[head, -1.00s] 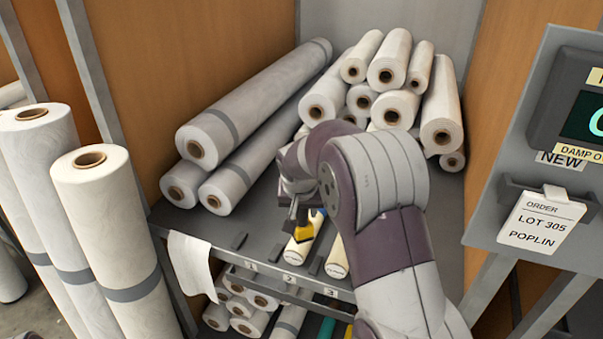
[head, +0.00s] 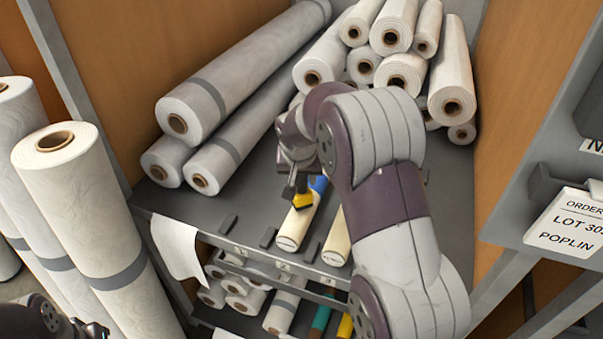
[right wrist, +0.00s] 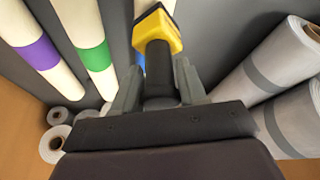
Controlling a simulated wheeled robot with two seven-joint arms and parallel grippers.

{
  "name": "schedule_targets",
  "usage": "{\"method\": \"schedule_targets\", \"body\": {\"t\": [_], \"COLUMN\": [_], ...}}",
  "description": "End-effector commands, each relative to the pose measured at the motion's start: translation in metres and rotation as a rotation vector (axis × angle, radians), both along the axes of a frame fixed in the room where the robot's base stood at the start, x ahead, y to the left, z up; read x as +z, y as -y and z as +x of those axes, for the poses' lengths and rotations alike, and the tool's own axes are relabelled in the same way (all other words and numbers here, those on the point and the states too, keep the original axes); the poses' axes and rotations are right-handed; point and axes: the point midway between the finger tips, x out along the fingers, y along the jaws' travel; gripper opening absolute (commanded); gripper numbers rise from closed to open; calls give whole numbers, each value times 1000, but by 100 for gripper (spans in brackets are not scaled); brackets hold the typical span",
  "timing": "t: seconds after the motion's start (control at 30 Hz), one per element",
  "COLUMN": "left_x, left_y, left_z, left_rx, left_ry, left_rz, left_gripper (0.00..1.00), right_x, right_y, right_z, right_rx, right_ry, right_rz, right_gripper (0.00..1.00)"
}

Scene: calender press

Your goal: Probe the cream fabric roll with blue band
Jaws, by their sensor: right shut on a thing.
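The cream fabric roll with the blue band (head: 296,226) lies on the shelf, its blue band (head: 319,184) showing just beyond the tool. My right gripper (head: 300,178) is shut on a yellow-headed probe with a black handle (head: 303,201), over this roll. In the right wrist view, my right gripper (right wrist: 158,92) grips the black handle, and the yellow head (right wrist: 158,32) covers most of the roll. Whether the head touches the roll cannot be told. My left gripper (head: 92,328) shows only partly at the lower left edge; its jaws are unclear.
Rolls with a green band (right wrist: 93,58) and a purple band (right wrist: 40,53) lie alongside. Large grey-banded rolls (head: 240,72) lie to the left, and stacked white rolls (head: 402,72) at the back. Upright rolls (head: 92,215) stand left; an order card (head: 570,225) hangs right.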

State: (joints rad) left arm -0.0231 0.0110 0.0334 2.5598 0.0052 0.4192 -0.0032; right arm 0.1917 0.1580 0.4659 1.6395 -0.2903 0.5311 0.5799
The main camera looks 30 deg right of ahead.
Motion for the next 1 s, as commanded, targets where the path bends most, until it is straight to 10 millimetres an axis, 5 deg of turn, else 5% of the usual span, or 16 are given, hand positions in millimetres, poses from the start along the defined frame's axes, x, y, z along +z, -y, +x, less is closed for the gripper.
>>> {"method": "schedule_targets", "body": {"t": [1.0], "left_x": [-7], "left_y": [0], "left_z": [0], "left_rx": [0], "left_ry": [0], "left_rz": [0], "left_gripper": [43], "right_x": [-8], "right_y": [0], "right_z": [0], "right_rx": [0], "right_ry": [1], "right_rz": [-1], "right_gripper": [0]}}
